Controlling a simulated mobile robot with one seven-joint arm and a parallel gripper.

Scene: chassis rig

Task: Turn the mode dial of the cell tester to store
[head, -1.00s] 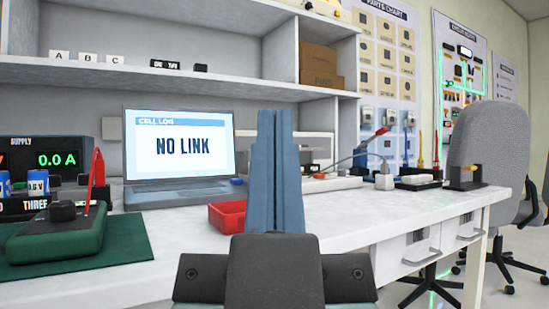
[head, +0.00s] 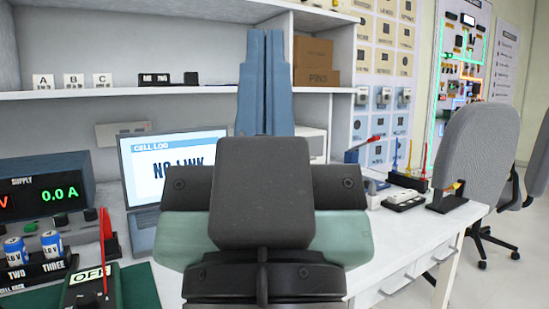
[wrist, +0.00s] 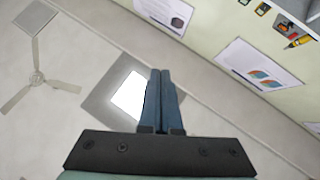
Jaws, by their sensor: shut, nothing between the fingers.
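The cell tester (head: 112,291) is a green box at the lower left of the head view, cut off by the bottom edge. A white label reading OFF (head: 90,275) shows at its far end. Its dark dial is mostly cut off below, so its setting cannot be read. My gripper (head: 265,38) is shut and empty, its blue fingers pointing up in front of the shelf, well right of the tester. In the wrist view, my gripper (wrist: 160,73) points at the ceiling, and the tester is out of that view.
A laptop (head: 128,167) reading NO LINK stands behind my gripper. The power supply (head: 50,180) and a cell rack (head: 40,272) are at the left. The tester lies on a green mat (head: 140,288). A chair (head: 487,150) is at the right. A shelf (head: 110,96) runs above the bench.

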